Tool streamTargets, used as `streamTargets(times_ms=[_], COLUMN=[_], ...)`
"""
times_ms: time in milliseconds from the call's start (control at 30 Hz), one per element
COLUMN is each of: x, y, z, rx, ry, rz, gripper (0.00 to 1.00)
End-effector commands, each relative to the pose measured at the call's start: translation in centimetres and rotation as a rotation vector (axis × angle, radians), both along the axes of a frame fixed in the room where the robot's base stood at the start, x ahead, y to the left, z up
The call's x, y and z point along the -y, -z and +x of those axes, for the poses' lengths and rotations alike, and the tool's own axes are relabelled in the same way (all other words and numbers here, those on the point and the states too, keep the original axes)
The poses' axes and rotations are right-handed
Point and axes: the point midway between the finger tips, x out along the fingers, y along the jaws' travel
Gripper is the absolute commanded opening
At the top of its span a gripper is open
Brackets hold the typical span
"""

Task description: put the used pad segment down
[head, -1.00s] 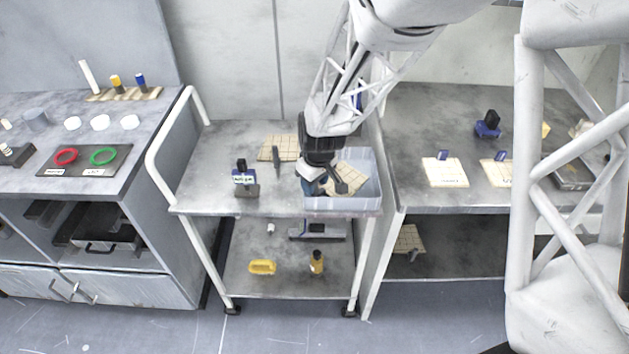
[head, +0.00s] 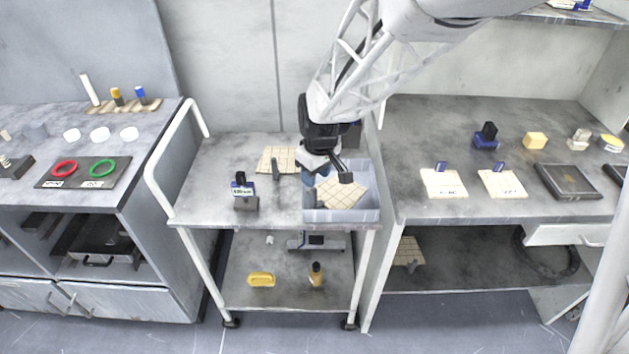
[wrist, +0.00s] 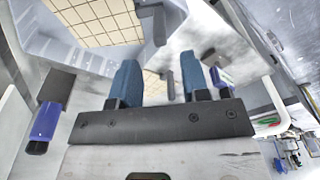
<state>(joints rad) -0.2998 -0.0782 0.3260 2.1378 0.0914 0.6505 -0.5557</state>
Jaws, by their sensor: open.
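A tan, grid-marked pad segment (head: 343,191) lies in the grey bin (head: 341,216) at the right end of the cart top. It also shows in the wrist view (wrist: 98,22), at the upper left and apart from my fingers. My gripper (head: 315,181) is above the left part of the bin. In the wrist view its two blue fingers (wrist: 160,78) stand apart with nothing between them. Another gridded pad segment (head: 270,158), with a dark upright piece at its front, lies on the cart top left of the bin. I cannot tell wear on either segment.
A labelled blue and black block (head: 243,191) stands on the cart's left half. The cart (head: 206,208) has bare top around it. A bench with two white-tan pads (head: 442,183) is at right. A counter with red and green rings (head: 103,168) is at left.

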Motion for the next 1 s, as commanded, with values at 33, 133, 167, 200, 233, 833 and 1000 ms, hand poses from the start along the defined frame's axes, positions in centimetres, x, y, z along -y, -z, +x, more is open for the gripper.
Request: streamTargets(times_ms=[33,133,167,200,233,833,1000], x=[0.1,0.2,0.2,0.2,0.3,0.4,0.4], y=[-0.9,-2.1,-2.5,-2.9,-3.2,-4.3,-4.3], z=[0.0,-0.2,-0.2,-0.3,-0.3,-0.4,-0.4], rx=[0.004,0.002,0.002,0.001,0.001,0.000,0.000], ry=[0.000,0.000,0.000,0.000,0.000,0.000,0.000], rz=[0.001,0.001,0.001,0.001,0.001,0.000,0.000], gripper=[0.42,0.42,0.42,0.42,0.42,0.42,0.42])
